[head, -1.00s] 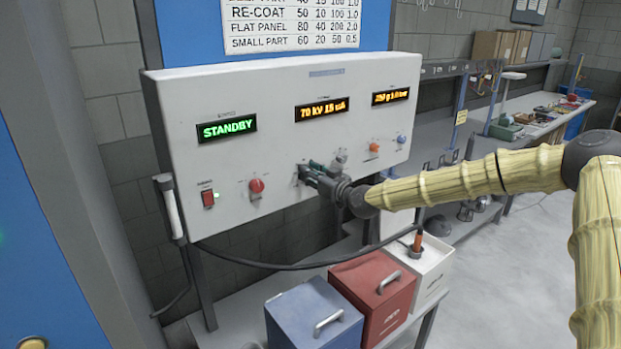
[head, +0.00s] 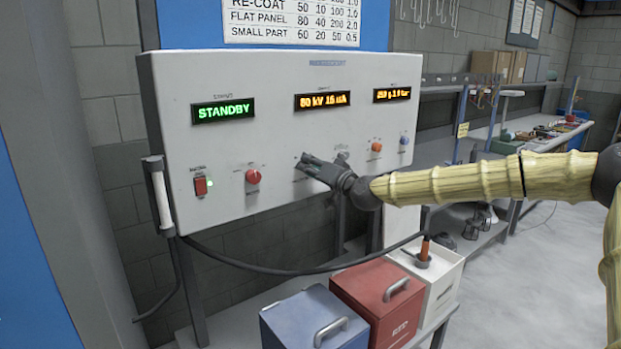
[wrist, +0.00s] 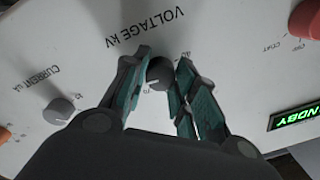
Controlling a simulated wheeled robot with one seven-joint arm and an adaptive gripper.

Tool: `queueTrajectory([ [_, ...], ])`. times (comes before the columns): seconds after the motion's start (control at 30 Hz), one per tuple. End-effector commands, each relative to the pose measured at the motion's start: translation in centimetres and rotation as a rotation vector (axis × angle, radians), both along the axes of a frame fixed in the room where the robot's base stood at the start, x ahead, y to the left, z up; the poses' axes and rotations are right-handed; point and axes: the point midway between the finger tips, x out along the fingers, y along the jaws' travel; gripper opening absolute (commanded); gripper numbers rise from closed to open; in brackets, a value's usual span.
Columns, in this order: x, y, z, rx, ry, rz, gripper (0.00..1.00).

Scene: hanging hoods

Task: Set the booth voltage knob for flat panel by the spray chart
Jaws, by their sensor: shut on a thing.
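The dark voltage knob (wrist: 160,73) sits between my gripper's fingertips (wrist: 158,80), under the "VOLTAGE kV" label in the wrist view. My gripper is shut on it; in the head view the gripper (head: 308,166) hides the knob. The kV display (head: 322,101) is blurred and appears to read 80 kV 16 uA, though its first digit could be a 6. The spray chart (head: 291,18) on the blue panel has a flat panel row reading 80, 40, 200, 2.0. The white control box (head: 270,135) carries the knobs and displays.
The grey current knob (wrist: 59,110) is close to my gripper. A red knob (head: 253,177), red switch (head: 200,185) and orange knob (head: 376,146) share the panel. The status display (head: 223,110) reads STANDBY. Blue (head: 305,312) and red (head: 372,283) lidded boxes stand below.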

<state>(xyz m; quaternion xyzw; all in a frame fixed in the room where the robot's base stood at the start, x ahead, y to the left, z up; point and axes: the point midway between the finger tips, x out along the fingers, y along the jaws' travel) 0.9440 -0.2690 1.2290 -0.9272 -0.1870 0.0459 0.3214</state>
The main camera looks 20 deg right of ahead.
Motion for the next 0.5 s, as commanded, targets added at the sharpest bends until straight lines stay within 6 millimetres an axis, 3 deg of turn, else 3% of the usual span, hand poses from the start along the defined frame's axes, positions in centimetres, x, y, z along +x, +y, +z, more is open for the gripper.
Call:
queueTrajectory([
  [0.5, 0.14, -0.35, 0.38, 0.113, 0.034, -0.006, 0.04],
])
